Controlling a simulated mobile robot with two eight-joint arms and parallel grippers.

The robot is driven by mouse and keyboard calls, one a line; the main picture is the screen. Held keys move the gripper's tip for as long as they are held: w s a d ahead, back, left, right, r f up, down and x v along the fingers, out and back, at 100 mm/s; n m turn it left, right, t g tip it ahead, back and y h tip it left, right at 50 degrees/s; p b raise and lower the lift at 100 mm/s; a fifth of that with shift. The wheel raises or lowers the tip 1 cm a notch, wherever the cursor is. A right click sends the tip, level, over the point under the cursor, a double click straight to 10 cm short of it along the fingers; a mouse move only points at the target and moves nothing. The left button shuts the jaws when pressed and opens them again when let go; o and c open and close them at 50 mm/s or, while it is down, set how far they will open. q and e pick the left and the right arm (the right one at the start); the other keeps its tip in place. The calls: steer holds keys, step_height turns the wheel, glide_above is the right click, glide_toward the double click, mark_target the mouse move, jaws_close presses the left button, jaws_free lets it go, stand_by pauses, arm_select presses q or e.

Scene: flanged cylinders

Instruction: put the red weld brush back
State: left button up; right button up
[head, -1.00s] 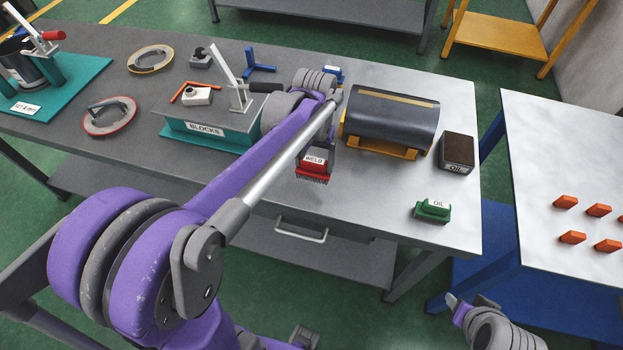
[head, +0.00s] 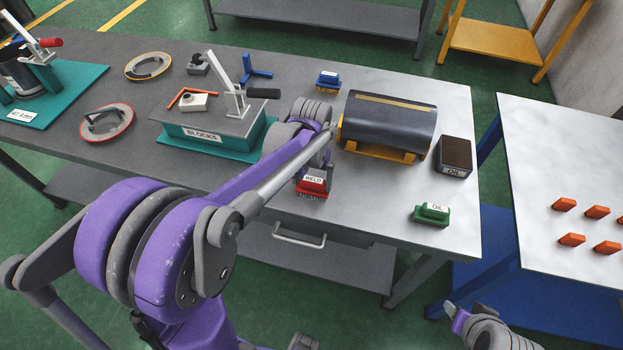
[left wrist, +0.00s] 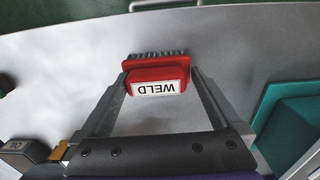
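The red weld brush (head: 312,184), with a white WELD label, is near the front edge of the grey table, bristles toward that edge. In the left wrist view the brush (left wrist: 158,72) sits between the two fingertips, one against each end. My left gripper (left wrist: 158,80) is shut on it. In the head view my left arm hides most of this gripper (head: 314,165). I cannot tell whether the bristles touch the table. My right gripper (head: 455,313) is low at the right, off the table and away from the brush; its finger opening is unclear.
A green oil brush (head: 432,214) and a dark oil block (head: 454,156) are on the right. A dark drum on an orange cradle (head: 388,125) stands behind. A blue brush (head: 328,82) is farther back. A teal blocks fixture (head: 205,139) is to the left. Bare tabletop lies around the green brush.

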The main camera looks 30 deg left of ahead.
mark_target(312, 179)
arm_select(q)
steer(key=shift+r, duration=0.5)
step_height(312, 179, up, 11)
steer(key=p, duration=0.1)
steer(key=s+d+f+m+t, duration=0.1)
steer(key=s+d+f+t, duration=0.1)
steer(key=s, duration=0.5)
steer(key=s+d+f+m+t, duration=0.1)
steer(key=s+d+f+t, duration=0.2)
steer(key=s+f, duration=0.3)
steer(key=shift+s+d+m+t, duration=0.35)
steer(key=shift+s+d, duration=0.25)
steer(key=shift+d, duration=0.3)
